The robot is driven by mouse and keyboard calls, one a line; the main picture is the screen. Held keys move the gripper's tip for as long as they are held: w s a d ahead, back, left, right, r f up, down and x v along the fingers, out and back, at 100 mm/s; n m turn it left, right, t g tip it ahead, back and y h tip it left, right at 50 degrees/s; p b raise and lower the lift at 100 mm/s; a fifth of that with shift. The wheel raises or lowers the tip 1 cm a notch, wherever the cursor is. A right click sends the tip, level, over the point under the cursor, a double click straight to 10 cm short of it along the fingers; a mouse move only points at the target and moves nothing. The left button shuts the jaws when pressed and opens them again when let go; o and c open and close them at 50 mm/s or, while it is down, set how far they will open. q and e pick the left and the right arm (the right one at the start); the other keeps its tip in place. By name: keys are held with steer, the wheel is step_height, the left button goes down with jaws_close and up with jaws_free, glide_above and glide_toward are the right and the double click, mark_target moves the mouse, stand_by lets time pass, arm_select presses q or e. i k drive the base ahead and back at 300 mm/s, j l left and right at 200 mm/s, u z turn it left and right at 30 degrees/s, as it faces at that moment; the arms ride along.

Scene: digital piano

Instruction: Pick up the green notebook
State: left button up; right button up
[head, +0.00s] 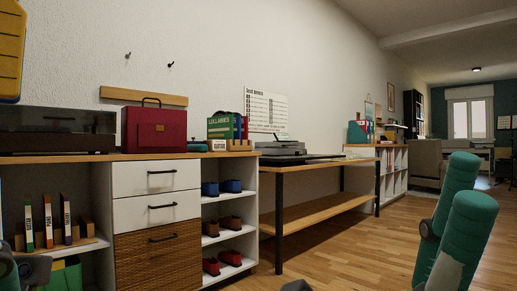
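A green book (220,127) with "LULLABIES" lettering stands upright on the cabinet top, beside the red case, behind a small wooden block holder. It is the clearest green book in view. A green item (65,277) also shows low in the left shelf, partly cut off by the bottom edge; I cannot tell whether it is a notebook. Teal links of my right arm (460,225) rise at the right. Parts of my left arm show at the lower left edge. Neither gripper can be made out. A dark shape at the bottom edge is too cut off to identify.
The wooden-topped cabinet (157,182) carries a turntable (55,130) and the red case (153,128). Its shelves hold books and several pairs of shoes. A desk (318,207) with a grey device (283,148) adjoins it. The wooden floor (345,255) before the desk looks clear.

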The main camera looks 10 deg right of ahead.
mark_target(27, 199)
steer(key=u, duration=1)
